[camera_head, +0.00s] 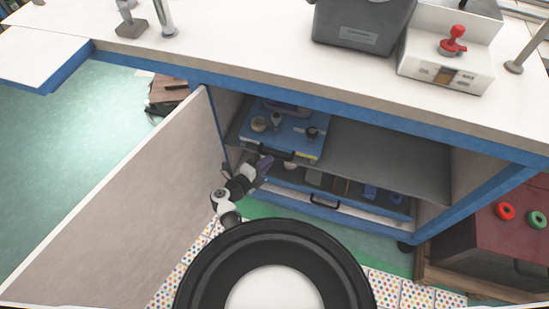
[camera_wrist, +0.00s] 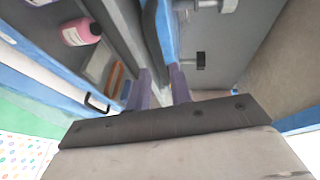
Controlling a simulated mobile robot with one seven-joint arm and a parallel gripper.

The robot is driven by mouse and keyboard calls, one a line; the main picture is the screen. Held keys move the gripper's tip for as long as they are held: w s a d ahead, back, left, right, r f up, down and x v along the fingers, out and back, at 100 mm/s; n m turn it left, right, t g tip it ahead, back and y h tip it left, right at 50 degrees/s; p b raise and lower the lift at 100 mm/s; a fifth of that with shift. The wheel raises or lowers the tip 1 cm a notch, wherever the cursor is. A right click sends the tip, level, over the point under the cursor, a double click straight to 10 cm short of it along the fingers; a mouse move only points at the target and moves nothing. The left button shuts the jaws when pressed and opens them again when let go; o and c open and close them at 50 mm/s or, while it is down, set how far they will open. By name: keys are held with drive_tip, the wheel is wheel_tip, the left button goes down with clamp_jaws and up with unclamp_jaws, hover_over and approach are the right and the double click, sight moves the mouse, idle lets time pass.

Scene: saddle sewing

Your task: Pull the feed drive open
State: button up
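The task's feed drive appears to be the blue unit (camera_head: 290,143) on the cabinet's upper shelf, with knobs on top and a dark handle on its front; no label confirms this. Its blue edge (camera_wrist: 170,30) and dark handle (camera_wrist: 152,35) show in the wrist view. My gripper (camera_head: 265,166) is at the left front of this unit, close to the handle. In the wrist view the two purple fingers of my gripper (camera_wrist: 162,90) stand apart, with the handle's dark bar reaching in between them. Whether they touch it is unclear.
The open cabinet door (camera_head: 130,200) stands left of my arm. The white worktop (camera_head: 230,55) overhangs the shelf. A dark red box (camera_head: 500,245) stands at right.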

drive_tip(key=b+x, duration=0.1)
drive_tip(key=x, duration=0.4)
drive_tip(key=shift+a, duration=0.1)
clamp_jaws()
